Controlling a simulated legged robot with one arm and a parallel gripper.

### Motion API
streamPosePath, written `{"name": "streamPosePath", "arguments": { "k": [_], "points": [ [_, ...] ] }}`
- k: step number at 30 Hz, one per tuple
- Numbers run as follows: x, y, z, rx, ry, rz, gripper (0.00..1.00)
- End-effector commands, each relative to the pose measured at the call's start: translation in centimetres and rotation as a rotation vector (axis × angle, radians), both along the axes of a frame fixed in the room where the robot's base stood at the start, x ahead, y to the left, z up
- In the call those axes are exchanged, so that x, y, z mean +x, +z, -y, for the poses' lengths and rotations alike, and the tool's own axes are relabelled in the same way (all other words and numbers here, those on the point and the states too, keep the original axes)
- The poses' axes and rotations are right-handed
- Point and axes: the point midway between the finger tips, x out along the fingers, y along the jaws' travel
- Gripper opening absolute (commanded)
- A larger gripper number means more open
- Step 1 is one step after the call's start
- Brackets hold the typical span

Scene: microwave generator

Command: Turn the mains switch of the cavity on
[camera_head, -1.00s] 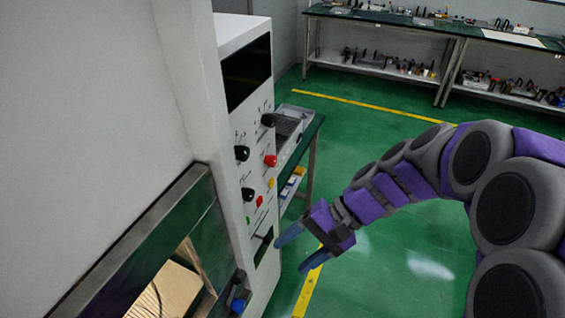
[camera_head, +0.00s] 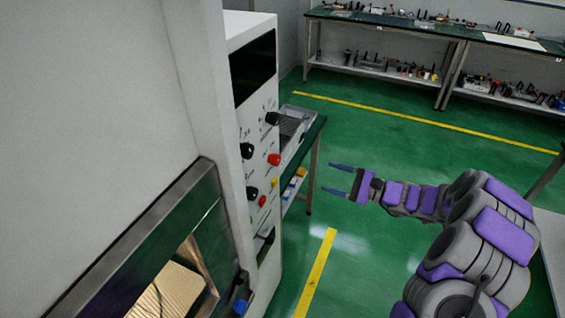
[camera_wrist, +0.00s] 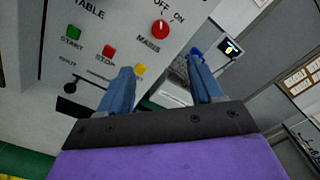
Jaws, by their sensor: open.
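The mains switch is a red rotary knob labelled MAINS with OFF and ON marks. In the wrist view the knob (camera_wrist: 160,29) is above and between my gripper's fingers, with its pointer near upright. In the head view the same red knob (camera_head: 274,159) sits on the panel's right edge. My gripper (camera_head: 338,179) is open and empty, to the right of the panel and apart from it. Its blue fingers (camera_wrist: 162,85) point toward the panel in the wrist view. The control panel (camera_head: 258,130) belongs to a white cabinet.
Black knobs (camera_head: 271,118), a green START button (camera_wrist: 74,32), a red STOP button (camera_wrist: 109,51) and a yellow button (camera_wrist: 140,69) share the panel. A green-topped bench (camera_head: 314,130) stands just behind the cabinet. Open green floor (camera_head: 400,140) lies right of it.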

Motion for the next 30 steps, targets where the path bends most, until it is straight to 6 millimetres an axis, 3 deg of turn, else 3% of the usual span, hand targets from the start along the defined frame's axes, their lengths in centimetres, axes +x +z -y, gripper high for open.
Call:
{"name": "streamPosePath", "arguments": {
  "k": [7,24,30],
  "points": [
    [1.1,-0.1,-2.5,0.004,0.001,0.001,0.66],
    [4.8,-0.1,-13.1,0.002,0.004,0.002,0.66],
    [5.6,0.0,-15.0,0.003,0.001,0.001,0.66]
  ]
}}
